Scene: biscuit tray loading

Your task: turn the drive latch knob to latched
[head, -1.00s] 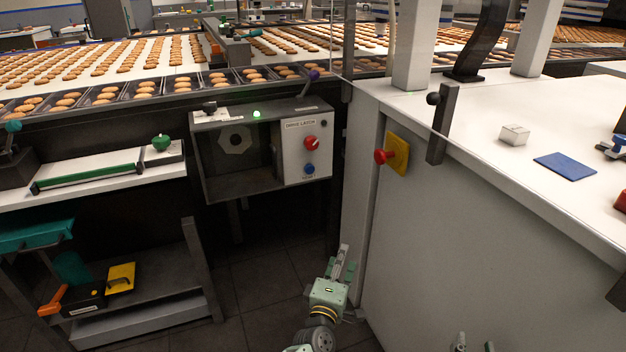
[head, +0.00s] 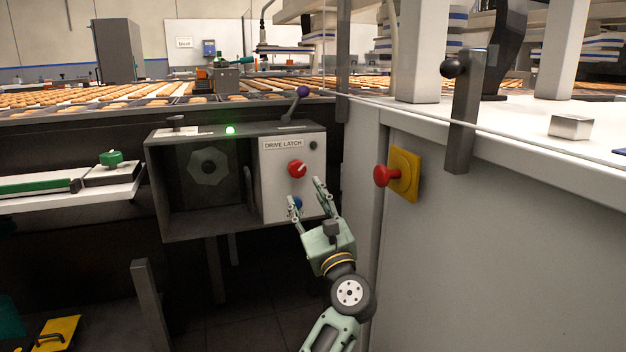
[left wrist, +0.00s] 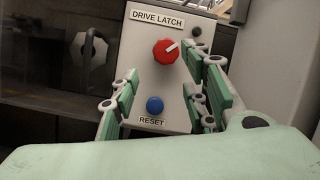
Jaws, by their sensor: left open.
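The red drive latch knob (head: 297,169) is on the white panel (head: 270,200) of the dark box, under the DRIVE LATCH label. In the left wrist view the knob (left wrist: 166,51) has a white pointer mark aimed to the upper right. A blue RESET button (left wrist: 155,105) sits below it. My left gripper (head: 306,198) is open in front of the panel, just below the knob. In the left wrist view its fingers (left wrist: 166,85) are spread to either side, with nothing between them but the panel behind. My right gripper is not in view.
A red knob on a yellow plate (head: 404,175) juts from the grey cabinet (head: 500,250) to the right. The biscuit conveyor (head: 100,97) runs behind.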

